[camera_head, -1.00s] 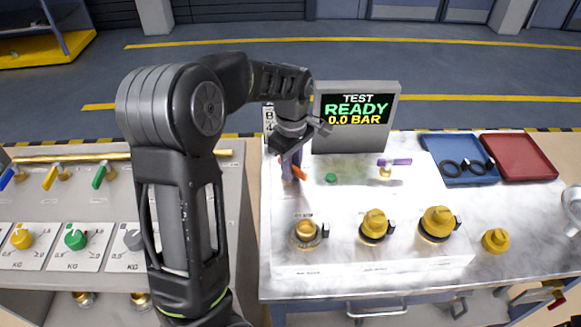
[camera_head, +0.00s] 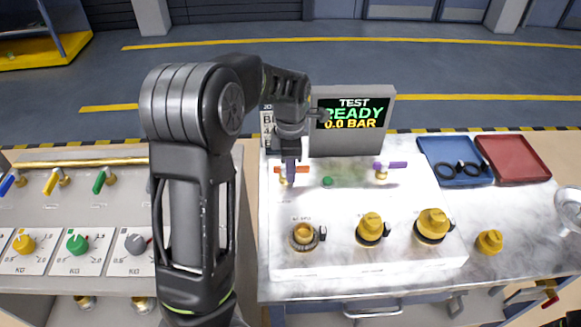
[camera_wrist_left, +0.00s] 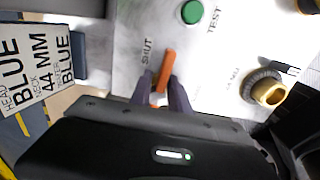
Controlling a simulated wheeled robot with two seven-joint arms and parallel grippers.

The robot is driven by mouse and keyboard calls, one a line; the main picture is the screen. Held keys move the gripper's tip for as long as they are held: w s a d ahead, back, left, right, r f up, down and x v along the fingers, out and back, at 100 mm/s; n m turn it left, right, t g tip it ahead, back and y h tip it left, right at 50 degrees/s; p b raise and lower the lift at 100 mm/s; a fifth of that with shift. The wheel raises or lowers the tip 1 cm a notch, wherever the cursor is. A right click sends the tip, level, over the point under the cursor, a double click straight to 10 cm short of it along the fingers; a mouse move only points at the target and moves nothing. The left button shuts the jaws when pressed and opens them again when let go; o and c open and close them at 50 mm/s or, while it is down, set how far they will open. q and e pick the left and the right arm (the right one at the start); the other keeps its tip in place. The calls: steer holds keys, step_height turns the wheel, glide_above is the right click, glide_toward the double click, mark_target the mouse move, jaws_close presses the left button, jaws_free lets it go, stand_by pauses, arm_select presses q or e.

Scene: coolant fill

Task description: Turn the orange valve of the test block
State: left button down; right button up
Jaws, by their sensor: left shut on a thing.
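The orange valve (camera_head: 303,170) is at the back left of the white test block (camera_head: 330,268), left of a green button. In the head view its handle lies crosswise, left to right. My left gripper (camera_head: 289,180) comes down onto it from above, hiding the handle's middle. In the left wrist view, the orange handle (camera_wrist_left: 166,66) stands between the two fingers of my left gripper (camera_wrist_left: 162,92), beside the printed word SHUT. The gripper is shut on the handle.
A screen (camera_head: 352,112) behind the block reads TEST READY 0.0 BAR. A purple valve (camera_head: 390,165), green button (camera_head: 327,181) and yellow caps (camera_head: 370,228) are on the block. A blue tray (camera_head: 430,150) with black rings and a red tray (camera_head: 515,160) lie right.

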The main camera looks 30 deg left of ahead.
arm_select(q)
steer(key=shift+a, duration=0.1)
stand_by(0.3)
steer(key=c, duration=1.2)
jaws_free()
steer(key=shift+c, duration=0.2)
steer(key=shift+r+b, duration=0.5)
steer(key=shift+r, duration=3.4)
